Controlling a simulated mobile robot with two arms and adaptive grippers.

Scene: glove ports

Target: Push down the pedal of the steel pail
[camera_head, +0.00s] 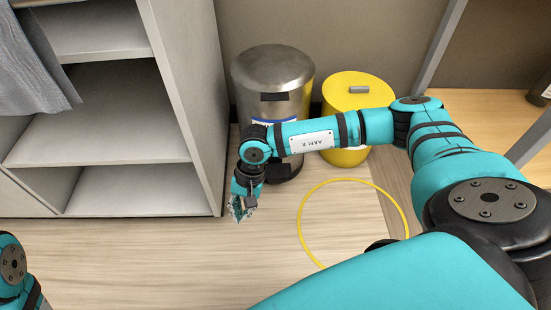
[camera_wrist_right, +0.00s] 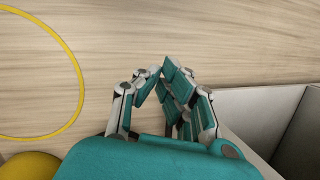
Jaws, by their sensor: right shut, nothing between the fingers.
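The steel pail (camera_head: 272,72) stands on the floor against the back wall, right of the shelf unit. It is a brushed metal cylinder with a domed lid that looks shut. My right forearm crosses in front of its middle and lower part, and a dark base shows below the arm. I cannot make out the pedal. My right gripper (camera_head: 240,211) is in front of the pail and to the left, low near the floor and the shelf corner. In the right wrist view the gripper (camera_wrist_right: 162,72) is shut and empty over bare floor. My left gripper is out of view.
A yellow bin (camera_head: 357,92) stands right of the pail. A yellow ring (camera_head: 300,222) lies on the wooden floor and also shows in the wrist view (camera_wrist_right: 78,70). The grey shelf unit (camera_head: 190,100) borders the left side, with a grey cloth (camera_head: 30,70).

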